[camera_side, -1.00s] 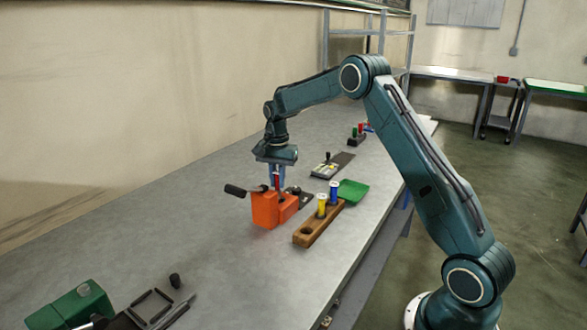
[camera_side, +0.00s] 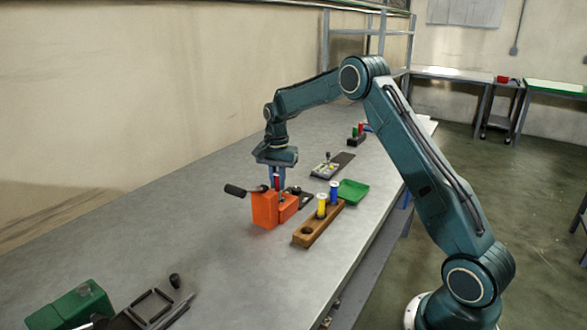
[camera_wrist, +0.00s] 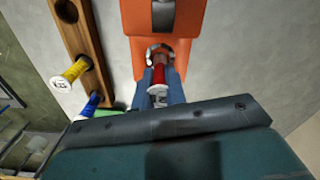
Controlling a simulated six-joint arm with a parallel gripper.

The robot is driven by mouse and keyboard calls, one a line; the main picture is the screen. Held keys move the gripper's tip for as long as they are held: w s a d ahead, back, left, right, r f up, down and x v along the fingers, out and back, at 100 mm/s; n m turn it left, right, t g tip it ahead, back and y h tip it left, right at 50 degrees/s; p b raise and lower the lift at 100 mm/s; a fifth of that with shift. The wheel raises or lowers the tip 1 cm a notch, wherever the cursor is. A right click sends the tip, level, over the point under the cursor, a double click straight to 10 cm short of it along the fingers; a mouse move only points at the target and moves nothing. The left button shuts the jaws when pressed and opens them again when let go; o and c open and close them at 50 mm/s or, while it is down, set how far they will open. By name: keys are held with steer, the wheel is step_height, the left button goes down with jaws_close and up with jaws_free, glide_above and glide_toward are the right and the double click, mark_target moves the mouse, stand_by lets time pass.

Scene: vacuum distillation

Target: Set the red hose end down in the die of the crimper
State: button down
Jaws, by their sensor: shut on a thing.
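My gripper (camera_wrist: 160,84) is shut on the red hose end (camera_wrist: 161,73), with one blue finger on each side of it. The red hose end also shows between the fingers in the side view (camera_side: 277,180). It is held over the orange crimper (camera_side: 265,209), which stands on the bench with a dark handle pointing left. In the wrist view the tip of the hose end lies at the round die (camera_wrist: 159,50) of the crimper (camera_wrist: 193,22). I cannot tell whether it touches the die or how deep it sits.
A wooden rack (camera_side: 318,226) beside the crimper holds a yellow hose end (camera_side: 321,205) and a blue one (camera_side: 334,190). A green tray (camera_side: 352,191) lies behind it. Dark tools (camera_side: 152,308) and a green device (camera_side: 78,303) are at the front left. The bench between is clear.

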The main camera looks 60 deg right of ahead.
mark_target(277, 173)
steer(key=shift+f, duration=1.5)
stand_by(2.4)
steer(key=c, duration=0.8)
jaws_free()
steer(key=shift+r, duration=0.1)
steer(key=shift+r, duration=3.45)
